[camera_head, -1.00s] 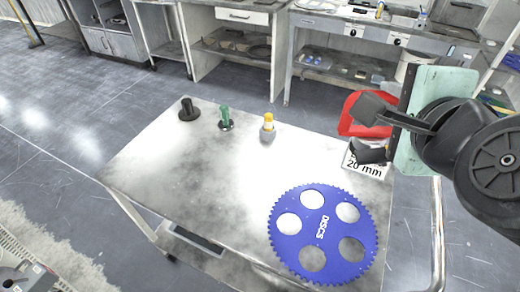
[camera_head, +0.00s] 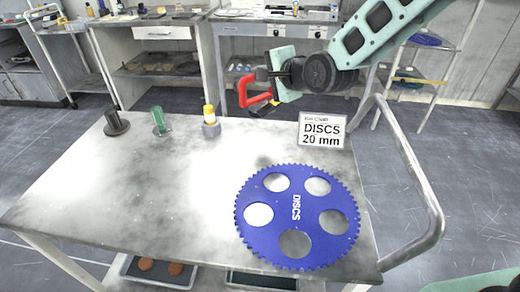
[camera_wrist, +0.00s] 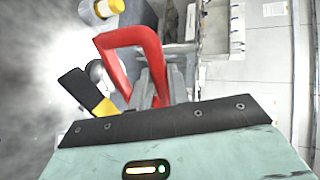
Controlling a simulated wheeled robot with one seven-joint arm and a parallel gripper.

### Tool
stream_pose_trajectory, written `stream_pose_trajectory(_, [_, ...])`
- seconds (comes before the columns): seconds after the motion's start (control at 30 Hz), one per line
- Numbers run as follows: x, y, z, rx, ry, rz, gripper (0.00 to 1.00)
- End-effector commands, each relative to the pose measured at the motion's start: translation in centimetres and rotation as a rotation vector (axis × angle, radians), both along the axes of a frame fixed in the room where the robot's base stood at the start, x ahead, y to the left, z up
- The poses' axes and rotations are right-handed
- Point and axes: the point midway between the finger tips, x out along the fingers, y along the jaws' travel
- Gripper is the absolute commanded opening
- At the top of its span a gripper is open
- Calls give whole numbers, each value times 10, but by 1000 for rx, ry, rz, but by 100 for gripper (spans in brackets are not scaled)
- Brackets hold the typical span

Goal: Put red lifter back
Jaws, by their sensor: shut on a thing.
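The red lifter (camera_head: 245,92) is a bent red handle held by my gripper (camera_head: 265,92) above the back edge of the table, apart from the tabletop. In the wrist view the red lifter (camera_wrist: 118,40) shows as a red loop running down between the fingers of my gripper (camera_wrist: 130,92). My gripper is shut on it. Its lower end is partly hidden by the fingers. A blue toothed disc carrier (camera_head: 344,203) with several round holes lies flat on the table at the front right.
On the metal table (camera_head: 110,190), a black post (camera_head: 116,124), a green-handled piece (camera_head: 159,121) and a yellow-white piece (camera_head: 210,122) stand along the back left. A "DISCS 20 mm" sign (camera_head: 322,131) stands at the back right. A metal rail (camera_head: 410,165) runs along the right. The table's left middle is bare.

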Motion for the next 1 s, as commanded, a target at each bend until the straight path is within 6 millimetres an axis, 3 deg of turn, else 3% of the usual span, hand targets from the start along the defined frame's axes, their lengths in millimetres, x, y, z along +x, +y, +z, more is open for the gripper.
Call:
stream_pose_trajectory(0.4, [6, -3, -56, 2, -3, 5, 0])
stream_pose_trajectory(1.0, [6, -3, -103, 3, -7, 5, 0])
